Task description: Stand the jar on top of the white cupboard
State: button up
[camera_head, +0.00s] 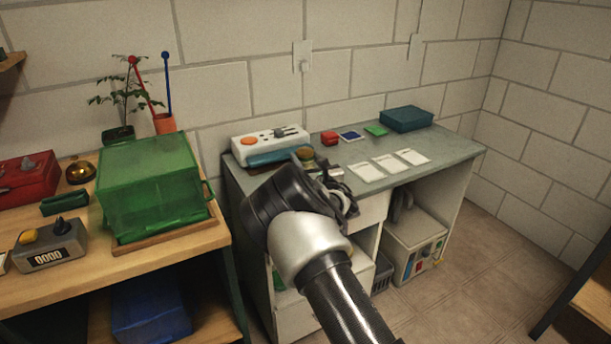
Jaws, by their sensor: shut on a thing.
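My gripper (328,175) is in the middle of the picture, over the left part of the grey worktop, and my own arm reaches up to it from below. It is shut on a small round thing with an olive-brown top, which looks like the jar (305,154). The fingers and wrist hide most of it, and I cannot tell whether its base touches the worktop. A white cupboard body (452,196) with open compartments stands under the grey worktop (445,150). My arm covers part of its front.
A white control box (262,144), red, blue and green small items, white cards (388,163) and a teal box (406,118) lie on the worktop. A green translucent bin (150,185) and a seedling pot (118,135) stand on the wooden bench at left.

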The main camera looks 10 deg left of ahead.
jog(key=shift+f+b, duration=0.35)
jog(key=shift+f, duration=1.6)
jog(key=shift+f+b, duration=0.25)
jog(key=shift+b, duration=0.1)
jog(key=o, duration=1.1)
jog(key=shift+r, duration=0.15)
